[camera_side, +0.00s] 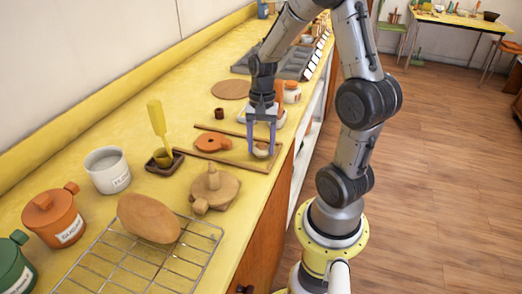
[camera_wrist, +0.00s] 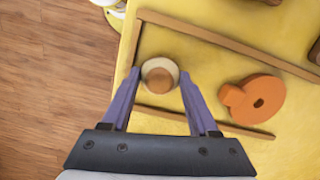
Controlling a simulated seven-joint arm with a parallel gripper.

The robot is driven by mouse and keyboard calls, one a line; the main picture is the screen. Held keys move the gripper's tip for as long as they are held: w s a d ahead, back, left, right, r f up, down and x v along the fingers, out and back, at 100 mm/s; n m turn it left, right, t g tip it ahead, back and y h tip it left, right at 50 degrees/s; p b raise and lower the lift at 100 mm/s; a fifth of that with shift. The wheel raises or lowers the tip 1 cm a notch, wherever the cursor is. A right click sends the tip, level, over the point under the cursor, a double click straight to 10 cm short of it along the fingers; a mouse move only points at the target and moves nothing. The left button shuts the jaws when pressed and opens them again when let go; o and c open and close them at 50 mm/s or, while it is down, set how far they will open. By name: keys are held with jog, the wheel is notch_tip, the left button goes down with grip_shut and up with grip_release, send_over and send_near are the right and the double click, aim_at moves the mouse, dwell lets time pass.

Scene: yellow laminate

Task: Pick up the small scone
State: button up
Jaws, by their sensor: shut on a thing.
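The small scone (camera_wrist: 160,74) is a round, pale bun with a browner top. In the wrist view it sits between the tips of my gripper's two purple fingers (camera_wrist: 158,88). In the side view the scone (camera_side: 261,150) shows low between the fingers of my gripper (camera_side: 261,147), close to the counter's front edge. The gripper points down and is shut on the scone. I cannot tell whether the scone touches the counter.

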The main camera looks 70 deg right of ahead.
aim_at(261, 144)
jog(key=shift+c, duration=0.7)
jog(key=shift+r, duration=0.55)
notch_tip(261, 144, up, 2)
jog(key=shift+r, duration=0.15)
jog(key=s+a+r, duration=0.7)
jog(key=s+r, duration=0.2)
jog(key=s, duration=0.2)
jog(key=shift+s+a+r, duration=0.3)
jog(key=shift+s+a, duration=0.05)
jog(key=shift+s, duration=0.05)
